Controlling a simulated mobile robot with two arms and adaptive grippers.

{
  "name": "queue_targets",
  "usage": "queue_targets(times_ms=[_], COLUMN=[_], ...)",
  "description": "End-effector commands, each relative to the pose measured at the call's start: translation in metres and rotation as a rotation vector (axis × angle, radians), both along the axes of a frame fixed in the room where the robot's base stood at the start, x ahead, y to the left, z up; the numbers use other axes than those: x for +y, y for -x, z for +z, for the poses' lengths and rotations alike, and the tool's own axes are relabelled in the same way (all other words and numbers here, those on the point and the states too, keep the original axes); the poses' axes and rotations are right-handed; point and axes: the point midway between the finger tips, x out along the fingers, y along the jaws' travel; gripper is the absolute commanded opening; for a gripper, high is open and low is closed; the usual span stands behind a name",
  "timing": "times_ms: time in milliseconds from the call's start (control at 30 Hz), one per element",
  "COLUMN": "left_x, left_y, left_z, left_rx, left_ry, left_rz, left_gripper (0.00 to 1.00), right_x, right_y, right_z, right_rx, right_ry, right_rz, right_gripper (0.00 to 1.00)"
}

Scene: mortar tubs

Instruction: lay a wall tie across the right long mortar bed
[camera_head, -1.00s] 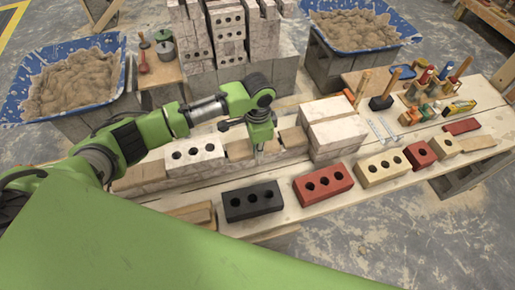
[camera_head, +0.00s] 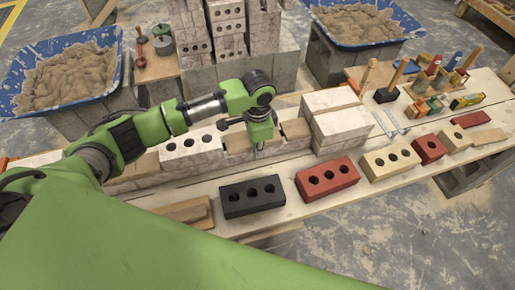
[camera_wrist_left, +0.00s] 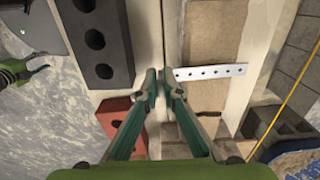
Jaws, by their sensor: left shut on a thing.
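My left gripper (camera_wrist_left: 158,82) is shut on the near end of a pale wall tie (camera_wrist_left: 210,72) with a row of holes. The tie points away from the fingers, across the tan mortar bed (camera_wrist_left: 210,32) on the wall; I cannot tell if it touches. In the head view the left gripper (camera_head: 257,150) points down at the wall's front face, beside the right long bed (camera_head: 238,143). The tie is barely visible there. Two more ties (camera_head: 384,122) lie on the bench. A green part with dark fingers, likely my right gripper (camera_wrist_left: 38,68), shows at the wrist view's left edge.
A black brick (camera_head: 252,208) and a red brick (camera_head: 328,190) stand on the bench in front of the wall. A white block stack (camera_head: 338,132) borders the bed on the right. A holed white brick (camera_head: 190,160) sits to its left. Mortar tubs (camera_head: 125,72) stand behind.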

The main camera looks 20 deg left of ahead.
Motion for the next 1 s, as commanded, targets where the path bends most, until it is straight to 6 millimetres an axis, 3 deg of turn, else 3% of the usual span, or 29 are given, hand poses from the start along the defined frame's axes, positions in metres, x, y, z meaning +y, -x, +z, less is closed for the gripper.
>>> queue_targets(times_ms=[200,233,300,667,833,1000], left_x=[0.0,0.0,0.0,0.0,-0.001,-0.001], left_y=[0.0,0.0,0.0,0.0,-0.001,-0.001], left_z=[-0.002,-0.002,-0.002,0.0,0.02,0.057], left_rx=[0.0,-0.001,-0.001,-0.001,-0.002,-0.004], left_ry=[0.0,0.001,0.001,0.001,0.002,0.002], left_rz=[0.0,0.0,0.0,0.0,-0.002,-0.001], left_gripper=[0.0,0.12,0.26,0.26,0.26,0.26], right_x=[0.0,0.0,0.0,0.002,0.002,0.002], right_y=[0.0,0.0,0.0,0.0,0.0,0.0], right_z=[0.0,0.0,0.0,0.0,0.0,0.0], right_rx=[0.0,0.0,0.0,-0.001,-0.001,-0.001], right_ry=[0.0,0.0,0.0,-0.002,-0.002,-0.002], right_rz=[-0.001,-0.001,-0.001,0.0,0.0,0.0], right_gripper=[0.4,0.4,0.4,0.4,0.4,0.4])
